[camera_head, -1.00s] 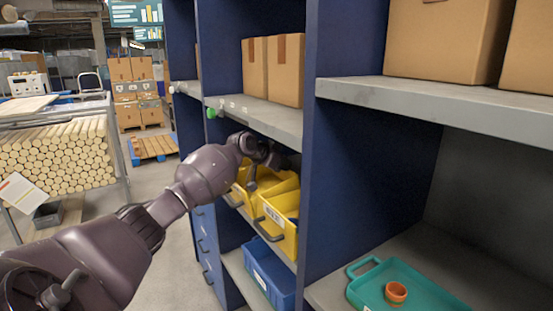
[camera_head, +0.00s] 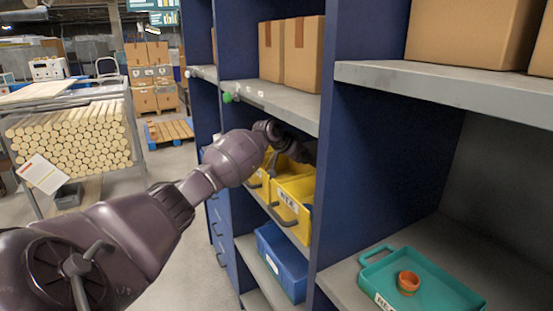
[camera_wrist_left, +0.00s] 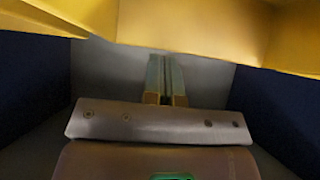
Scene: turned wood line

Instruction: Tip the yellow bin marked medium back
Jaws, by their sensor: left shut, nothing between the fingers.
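Two yellow bins sit side by side on the middle shelf of the blue rack in the head view. The nearer yellow bin (camera_head: 291,208) has a dark handle and a white label too small to read surely. The farther yellow bin (camera_head: 259,185) is partly hidden by my left arm. My left gripper (camera_head: 306,151) is above the bins, under the shelf overhead, and partly hidden in shadow. In the left wrist view its fingers (camera_wrist_left: 166,72) are shut and empty, and a yellow bin surface (camera_wrist_left: 190,25) spans the top. Contact cannot be told. My right gripper is out of view.
A grey shelf (camera_head: 270,103) with cardboard boxes lies above the bins, and a blue bin (camera_head: 282,265) stands below. A rod cart (camera_head: 70,140) stands left.

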